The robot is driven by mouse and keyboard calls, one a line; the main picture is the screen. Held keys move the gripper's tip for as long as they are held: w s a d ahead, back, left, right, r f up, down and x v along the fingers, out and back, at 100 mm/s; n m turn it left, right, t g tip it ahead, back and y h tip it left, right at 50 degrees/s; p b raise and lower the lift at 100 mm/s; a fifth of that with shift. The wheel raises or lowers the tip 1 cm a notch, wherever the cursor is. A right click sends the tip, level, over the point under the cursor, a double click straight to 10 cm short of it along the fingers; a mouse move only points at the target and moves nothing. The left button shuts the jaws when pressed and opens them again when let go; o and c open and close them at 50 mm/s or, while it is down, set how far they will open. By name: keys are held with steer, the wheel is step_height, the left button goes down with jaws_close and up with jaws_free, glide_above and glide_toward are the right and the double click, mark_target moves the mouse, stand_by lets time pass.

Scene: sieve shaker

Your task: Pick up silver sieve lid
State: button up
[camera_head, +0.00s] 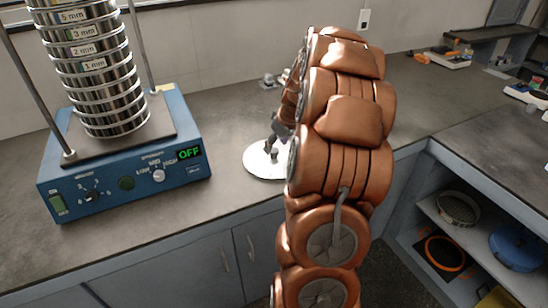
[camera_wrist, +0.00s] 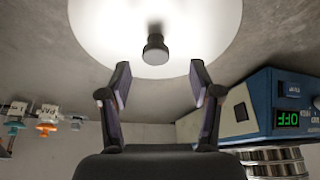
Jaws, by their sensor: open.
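The silver sieve lid (camera_head: 262,162) lies flat on the grey counter, right of the blue sieve shaker (camera_head: 125,160). It is a shiny round disc with a small dark knob at its middle. In the wrist view the lid (camera_wrist: 195,25) fills the top, and its knob (camera_wrist: 155,48) shows just beyond the fingertips, between their lines. My gripper (camera_wrist: 158,78) is open and empty, with a finger on either side of the knob's line. In the head view my arm hides the lid's right part and most of my gripper (camera_head: 276,132).
The shaker bears a stack of labelled sieves (camera_head: 95,70) between upright rods, and its display reads OFF. A wall lies behind the counter (camera_head: 215,125). Shelves at right hold a sieve (camera_head: 457,208) and a blue round object (camera_head: 515,250).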

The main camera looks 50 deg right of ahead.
mark_target(274, 151)
steer(key=shift+d+p+x, duration=0.15)
steer(key=shift+p+x, duration=0.2)
steer(key=shift+x, duration=0.9)
steer(key=shift+d+p+x, duration=0.1)
steer(key=shift+p+x, duration=0.25)
steer(key=shift+x, duration=0.85)
steer(key=shift+s, duration=0.1)
steer(key=shift+c, duration=0.3)
steer(key=shift+f, duration=0.1)
jaws_close()
